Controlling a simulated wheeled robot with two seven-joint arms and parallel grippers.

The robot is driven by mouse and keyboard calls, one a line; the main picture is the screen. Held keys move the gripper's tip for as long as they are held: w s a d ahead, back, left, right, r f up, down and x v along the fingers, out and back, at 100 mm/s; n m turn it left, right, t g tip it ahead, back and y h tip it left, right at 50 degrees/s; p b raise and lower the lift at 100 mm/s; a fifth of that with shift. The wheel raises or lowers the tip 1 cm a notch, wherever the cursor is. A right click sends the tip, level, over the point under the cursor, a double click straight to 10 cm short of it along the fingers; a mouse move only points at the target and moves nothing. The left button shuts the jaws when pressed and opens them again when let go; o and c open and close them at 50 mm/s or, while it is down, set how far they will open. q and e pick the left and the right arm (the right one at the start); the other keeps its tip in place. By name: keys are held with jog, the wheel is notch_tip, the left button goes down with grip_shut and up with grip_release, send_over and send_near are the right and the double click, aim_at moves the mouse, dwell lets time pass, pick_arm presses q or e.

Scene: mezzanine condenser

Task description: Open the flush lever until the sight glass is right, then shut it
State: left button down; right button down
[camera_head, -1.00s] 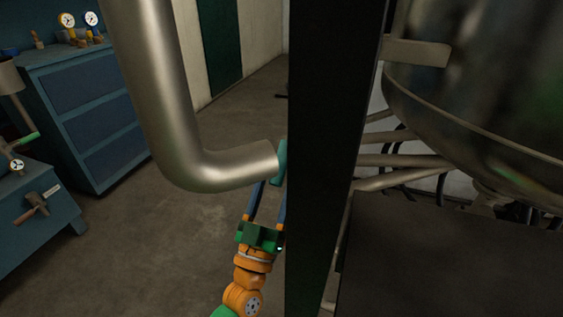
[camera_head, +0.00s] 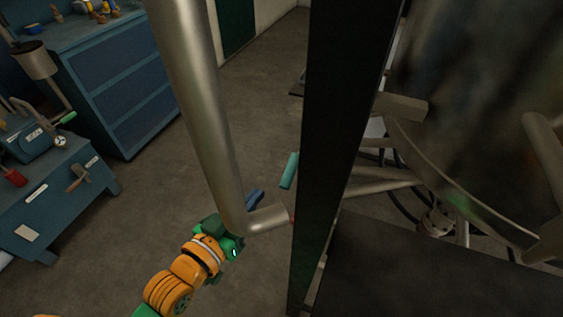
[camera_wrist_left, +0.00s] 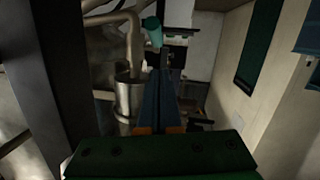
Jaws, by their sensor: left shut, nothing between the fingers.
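The teal handle of what looks like the flush lever (camera_head: 289,170) shows beside the dark post, leaning a little; part of its mount is hidden. It also shows in the left wrist view (camera_wrist_left: 153,32), beyond my fingertips. My left gripper (camera_head: 256,193) is partly behind the bent metal pipe, left of the handle and apart from it. In the left wrist view its blue fingers (camera_wrist_left: 161,76) are together and empty. My right gripper is not in view. I cannot make out the sight glass.
The bent pipe (camera_head: 196,95) and dark post (camera_head: 337,130) stand close to my left arm. A large metal vessel (camera_head: 465,95) is at the right. Blue cabinets (camera_head: 118,82) and a blue bench (camera_head: 60,200) stand left. Open floor lies between.

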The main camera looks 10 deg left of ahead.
aim_at(282, 180)
pick_arm(q)
jog(key=shift+w+d+f+b, duration=0.15)
jog(key=shift+w+d+f, duration=0.6)
jog(key=shift+w, duration=0.95)
jog(key=shift+w+d+f+b, duration=0.15)
jog(key=shift+w+d+f, duration=0.55)
jog(key=shift+w, duration=0.95)
jog(key=shift+w+d+f+b, duration=0.15)
jog(key=shift+w+d+f, duration=0.6)
jog(key=shift+w, duration=0.95)
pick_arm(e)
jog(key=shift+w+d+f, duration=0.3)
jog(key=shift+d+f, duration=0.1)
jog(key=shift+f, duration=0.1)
pick_arm(q)
jog(key=shift+a+f, duration=0.15)
jog(key=shift+f+b, duration=0.2)
jog(key=shift+b, duration=0.25)
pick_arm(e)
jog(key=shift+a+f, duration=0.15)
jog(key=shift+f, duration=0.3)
